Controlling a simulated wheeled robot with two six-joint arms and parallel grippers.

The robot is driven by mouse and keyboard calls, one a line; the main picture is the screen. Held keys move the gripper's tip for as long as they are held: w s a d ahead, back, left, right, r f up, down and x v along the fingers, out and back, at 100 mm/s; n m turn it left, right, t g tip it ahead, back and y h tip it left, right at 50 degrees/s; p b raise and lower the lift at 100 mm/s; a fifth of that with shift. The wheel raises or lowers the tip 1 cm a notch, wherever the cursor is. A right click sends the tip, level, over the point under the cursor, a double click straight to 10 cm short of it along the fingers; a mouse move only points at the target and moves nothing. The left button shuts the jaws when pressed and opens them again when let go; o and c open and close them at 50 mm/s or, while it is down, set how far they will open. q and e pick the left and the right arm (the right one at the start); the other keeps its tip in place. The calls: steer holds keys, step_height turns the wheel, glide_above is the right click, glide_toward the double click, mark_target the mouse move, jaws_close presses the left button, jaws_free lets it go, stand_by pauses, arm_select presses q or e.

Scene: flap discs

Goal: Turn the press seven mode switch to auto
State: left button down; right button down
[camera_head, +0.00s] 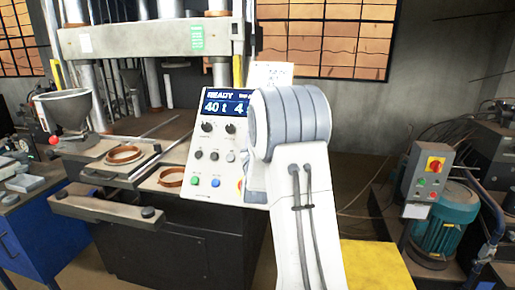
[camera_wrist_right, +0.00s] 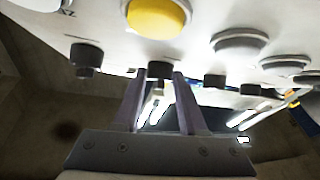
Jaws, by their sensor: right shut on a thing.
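The press control panel (camera_head: 215,150) stands tilted in the middle of the head view, with a lit display (camera_head: 226,103), black knobs and coloured buttons. My right arm covers its right side and hides my right gripper there. In the right wrist view, my right gripper (camera_wrist_right: 160,78) is shut on a small black knob (camera_wrist_right: 159,68) on the panel face, one finger on each side. No label shows by this knob, so I cannot read its setting. My left gripper is in neither view.
Another black knob (camera_wrist_right: 87,56) and a large yellow button (camera_wrist_right: 158,17) are close to the gripper. The press table (camera_head: 150,150) with a hopper (camera_head: 66,112) stands left of the panel. A switch box (camera_head: 428,175) and green motor (camera_head: 446,222) stand at right.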

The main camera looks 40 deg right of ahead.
steer(key=shift+a+f+m+g+h+b, duration=0.1)
steer(key=shift+f+m+g+h+b, duration=0.05)
steer(key=shift+m+g+h+b, duration=0.55)
steer(key=shift+c, duration=2.3)
jaws_free()
steer(key=shift+s+a, duration=0.25)
steer(key=b+v, duration=0.3)
steer(key=v, duration=0.6)
steer(key=shift+s+f+b, duration=0.15)
steer(key=shift+s+b, duration=0.1)
steer(key=shift+b, duration=0.05)
